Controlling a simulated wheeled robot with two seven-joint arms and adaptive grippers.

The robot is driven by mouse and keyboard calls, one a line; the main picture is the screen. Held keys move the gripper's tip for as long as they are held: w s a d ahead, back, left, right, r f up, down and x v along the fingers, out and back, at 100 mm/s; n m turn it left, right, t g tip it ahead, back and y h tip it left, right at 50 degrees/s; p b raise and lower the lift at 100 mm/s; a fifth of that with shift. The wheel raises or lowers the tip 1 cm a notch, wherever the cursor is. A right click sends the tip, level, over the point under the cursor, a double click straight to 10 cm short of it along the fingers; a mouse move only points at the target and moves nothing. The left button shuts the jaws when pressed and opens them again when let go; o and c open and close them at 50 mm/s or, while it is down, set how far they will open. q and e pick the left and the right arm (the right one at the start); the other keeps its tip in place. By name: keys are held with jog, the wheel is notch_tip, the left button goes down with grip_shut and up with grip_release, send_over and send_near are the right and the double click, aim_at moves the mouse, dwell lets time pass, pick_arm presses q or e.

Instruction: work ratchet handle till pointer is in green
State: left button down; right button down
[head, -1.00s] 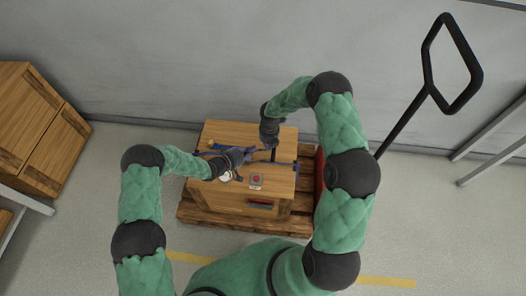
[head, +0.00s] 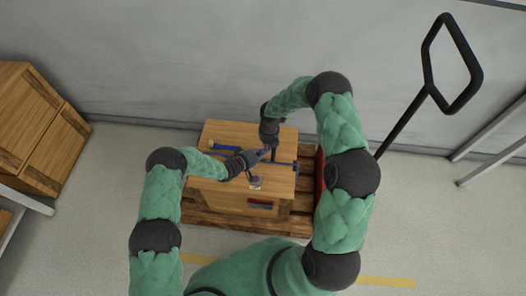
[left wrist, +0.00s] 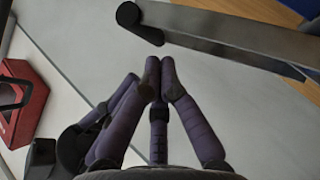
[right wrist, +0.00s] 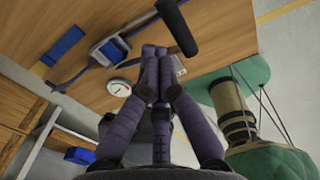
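The ratchet (right wrist: 105,50) sits on a blue strap across the wooden crate (head: 225,202). Its lever with a black grip (right wrist: 177,27) stands just beyond my right fingertips in the right wrist view; in the left wrist view a grey lever with a black end (left wrist: 138,22) crosses above my fingertips. The white gauge (right wrist: 119,87) shows red and green marks; its pointer is too small to read. My left gripper (head: 264,154) is beside the lever, its fingertips together and empty (left wrist: 160,62). My right gripper (head: 269,142) is close above it, fingertips also together (right wrist: 155,52), apparently empty.
A red case (left wrist: 25,103) shows in the left wrist view. Wooden boxes (head: 35,125) stand far left.

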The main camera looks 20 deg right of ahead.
pick_arm(q)
jog(key=shift+s+d+f+y, duration=0.3)
jog(key=shift+d+f, duration=0.15)
jog(key=shift+d, duration=0.05)
pick_arm(e)
jog(key=c, duration=0.9)
grip_release()
jog(key=shift+c, duration=0.2)
jog(key=shift+r, duration=0.1)
